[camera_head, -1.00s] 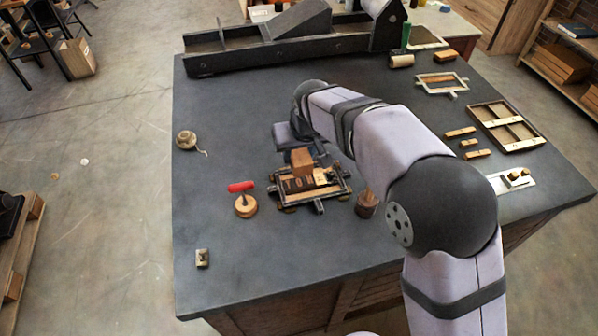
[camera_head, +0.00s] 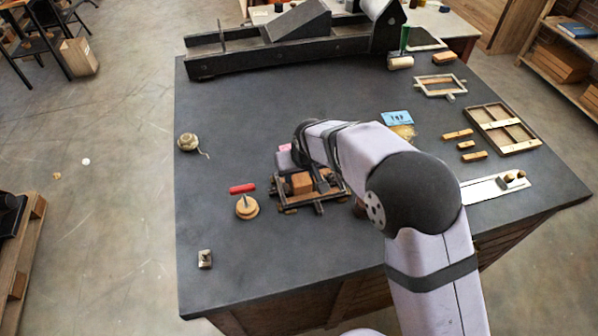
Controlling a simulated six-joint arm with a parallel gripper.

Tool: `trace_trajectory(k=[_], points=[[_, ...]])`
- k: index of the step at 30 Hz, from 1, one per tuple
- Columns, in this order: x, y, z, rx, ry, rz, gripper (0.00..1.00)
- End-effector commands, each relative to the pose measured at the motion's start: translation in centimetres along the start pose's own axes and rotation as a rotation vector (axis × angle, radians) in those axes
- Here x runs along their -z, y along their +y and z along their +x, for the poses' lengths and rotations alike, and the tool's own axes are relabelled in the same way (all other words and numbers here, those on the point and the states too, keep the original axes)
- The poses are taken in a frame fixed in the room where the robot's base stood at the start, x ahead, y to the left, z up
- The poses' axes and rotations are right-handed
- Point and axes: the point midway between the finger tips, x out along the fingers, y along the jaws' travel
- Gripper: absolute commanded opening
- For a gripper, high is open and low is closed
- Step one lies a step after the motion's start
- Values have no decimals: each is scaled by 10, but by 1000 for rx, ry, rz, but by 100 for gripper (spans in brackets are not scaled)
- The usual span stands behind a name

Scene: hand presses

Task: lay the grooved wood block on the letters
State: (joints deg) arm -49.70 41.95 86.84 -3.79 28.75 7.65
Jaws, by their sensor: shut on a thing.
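The grooved wood block (camera_head: 302,184) is a small brown block, low over the letters inside the dark metal frame (camera_head: 318,205) near the table's middle front. My gripper (camera_head: 304,177) reaches down from behind and is shut on the block; its fingertips are small and partly hidden. The letters are mostly covered by the block and gripper. I cannot tell whether the block touches them.
A red-handled tool (camera_head: 242,188) and a round wooden piece (camera_head: 247,207) are just left of the frame. A twine ball (camera_head: 188,142) is farther left. A blue card (camera_head: 397,118) lies right of my arm. The front left table is mostly clear.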

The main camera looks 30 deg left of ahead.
Motion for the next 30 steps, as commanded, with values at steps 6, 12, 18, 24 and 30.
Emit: trace_trajectory(k=[6, 12, 18, 24, 30], points=[[-1, 0, 2, 0, 1, 0, 14], [-3, 0, 8, 0, 1, 0, 14], [-4, 0, 8, 0, -1, 0, 57], [-4, 0, 8, 0, -1, 0, 57], [-1, 0, 2, 0, 0, 0, 57]])
